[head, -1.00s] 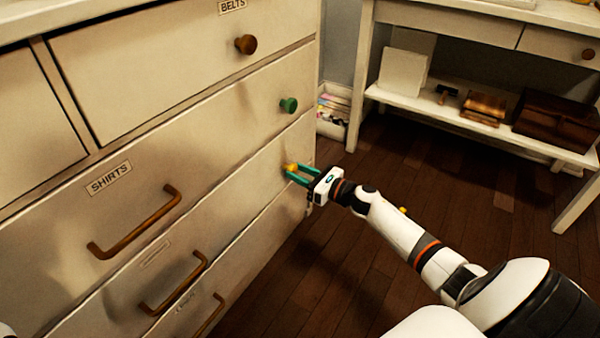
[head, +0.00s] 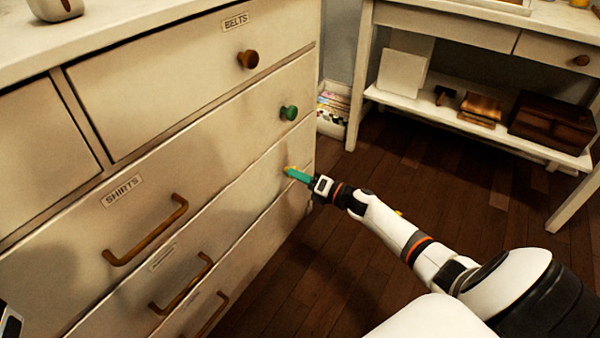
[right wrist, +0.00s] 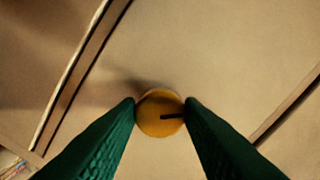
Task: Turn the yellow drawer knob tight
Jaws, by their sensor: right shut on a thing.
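The yellow knob (head: 288,170) is on a drawer front of the cream dresser, below the green knob. In the right wrist view the knob (right wrist: 160,113) is a round yellow disc with a dark slot pointing right. My right gripper (head: 291,172) is at the knob, and its green fingers touch it on both sides in the right wrist view (right wrist: 161,114). The gripper is shut on it. In the head view the fingers hide much of the knob. My left gripper is not clearly seen; only a small piece of my body shows at the lower left edge.
The dresser (head: 190,75) also has a green knob (head: 289,113), a brown knob (head: 248,60) and several brown bar handles, including one under the SHIRTS label (head: 145,232). A white side table (head: 455,115) with boxes stands at the right. The wooden floor (head: 330,260) between is clear.

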